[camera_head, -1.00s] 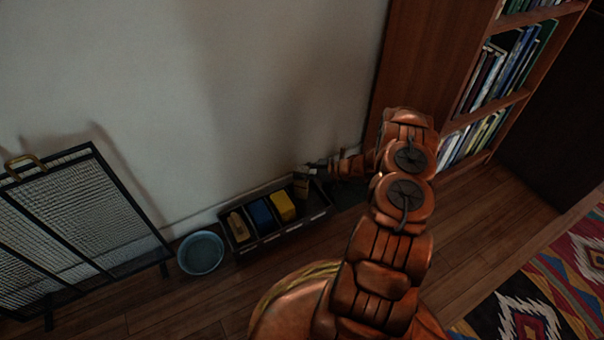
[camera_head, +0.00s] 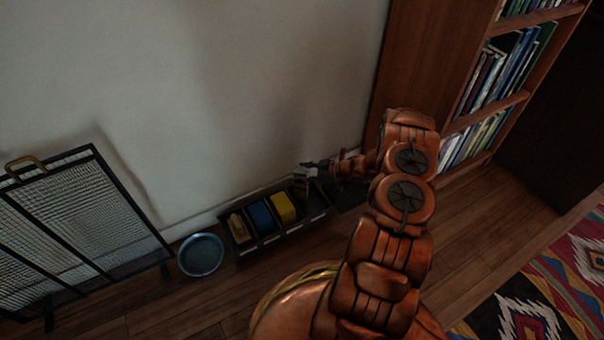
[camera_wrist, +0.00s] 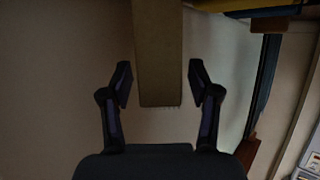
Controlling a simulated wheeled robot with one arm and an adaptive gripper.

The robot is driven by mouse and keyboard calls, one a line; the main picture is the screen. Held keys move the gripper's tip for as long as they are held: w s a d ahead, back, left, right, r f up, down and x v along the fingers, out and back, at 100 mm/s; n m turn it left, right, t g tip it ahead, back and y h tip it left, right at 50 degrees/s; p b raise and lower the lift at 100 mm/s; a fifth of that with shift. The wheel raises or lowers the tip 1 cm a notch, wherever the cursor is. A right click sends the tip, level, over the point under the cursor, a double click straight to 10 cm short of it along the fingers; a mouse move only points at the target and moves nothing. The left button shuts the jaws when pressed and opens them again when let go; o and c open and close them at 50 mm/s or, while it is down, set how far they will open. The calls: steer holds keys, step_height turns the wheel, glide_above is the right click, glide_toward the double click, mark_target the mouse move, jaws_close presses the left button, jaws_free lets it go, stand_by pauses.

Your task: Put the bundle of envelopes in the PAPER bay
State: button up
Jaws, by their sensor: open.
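A dark sorting box (camera_head: 270,238) with several bays stands on the floor against the wall. Its labels are too small to read, so I cannot tell which bay is PAPER. A brown, flat-sided piece (camera_wrist: 160,55), apparently the bundle of envelopes, hangs between my fingers in the wrist view, with a gap on each side. In the head view a small tan shape (camera_head: 311,172) shows at my gripper (camera_head: 318,165), above the box's right end. My gripper (camera_wrist: 160,83) is open. Whether the bundle rests in the right-hand bay (camera_head: 302,190) is unclear.
The other bays hold a yellow item (camera_head: 284,207), a blue item (camera_head: 260,216) and a tan item (camera_head: 238,226). A blue-grey bowl (camera_head: 200,254) stands left of the box, beside a black mesh screen (camera_head: 75,220). A bookcase (camera_head: 420,70) rises at right. Floor in front is clear.

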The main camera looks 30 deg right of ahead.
steer(key=p+v, duration=0.3)
steer(key=v, duration=0.8)
steer(key=shift+s+d, duration=0.25)
